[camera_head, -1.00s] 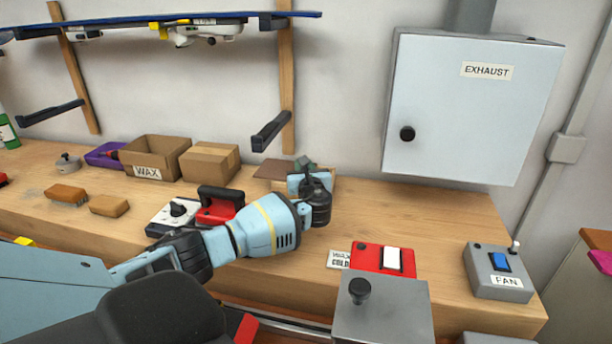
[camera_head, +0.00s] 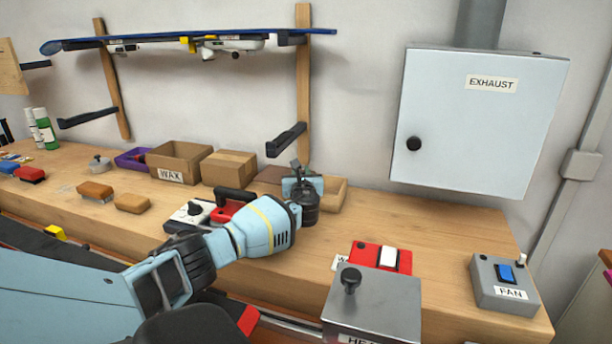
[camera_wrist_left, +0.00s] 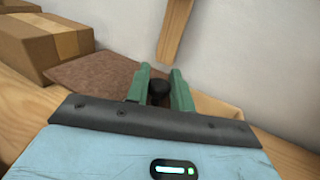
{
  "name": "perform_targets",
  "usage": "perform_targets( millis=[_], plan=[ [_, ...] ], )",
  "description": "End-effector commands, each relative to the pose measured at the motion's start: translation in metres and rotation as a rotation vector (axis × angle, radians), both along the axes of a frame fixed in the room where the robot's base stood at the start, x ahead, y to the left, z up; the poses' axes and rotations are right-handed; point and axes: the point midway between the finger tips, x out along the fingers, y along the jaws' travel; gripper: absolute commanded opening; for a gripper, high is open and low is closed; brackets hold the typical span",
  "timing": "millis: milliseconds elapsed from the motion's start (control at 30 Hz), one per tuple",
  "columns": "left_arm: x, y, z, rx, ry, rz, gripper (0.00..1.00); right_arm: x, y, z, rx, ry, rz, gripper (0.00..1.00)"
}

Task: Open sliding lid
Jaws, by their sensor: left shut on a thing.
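A shallow wooden box (camera_head: 335,193) stands at the back of the bench, left of the exhaust cabinet. Its brown lid (camera_head: 270,175) sticks out to the left, and part of the box shows uncovered on the right. In the left wrist view the lid (camera_wrist_left: 95,75) lies left of the fingers and the pale box rim (camera_wrist_left: 218,106) lies right. My left gripper (camera_head: 301,172) has its green fingers (camera_wrist_left: 158,90) shut on a small black knob (camera_wrist_left: 159,91). The gripper hides where the knob meets the lid. My right gripper is not in view.
A cardboard box (camera_head: 229,168) stands close to the lid's left edge, beside an open WAX box (camera_head: 178,160). A grey box with a knob (camera_head: 374,308) is in front. The bench right of the wooden box is clear.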

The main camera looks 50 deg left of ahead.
Motion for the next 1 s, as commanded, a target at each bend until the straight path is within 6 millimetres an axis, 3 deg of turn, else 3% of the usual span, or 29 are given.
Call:
perform_targets(
  millis=[200,233,400,767,1000],
  plan=[
    [0.000,0.000,-0.001,-0.002,-0.001,-0.002,0.00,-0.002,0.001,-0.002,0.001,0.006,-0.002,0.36],
    [0.000,0.000,-0.001,-0.002,-0.001,-0.001,0.24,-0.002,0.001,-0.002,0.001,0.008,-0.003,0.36],
    [0.000,-0.001,0.000,-0.001,0.000,-0.001,0.43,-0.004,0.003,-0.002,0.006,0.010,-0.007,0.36],
    [-0.003,-0.005,0.001,-0.001,-0.001,-0.003,0.43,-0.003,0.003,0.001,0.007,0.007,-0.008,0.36],
    [-0.022,-0.028,0.003,0.000,-0.003,-0.003,0.43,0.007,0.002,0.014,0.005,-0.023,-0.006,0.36]
  ],
)
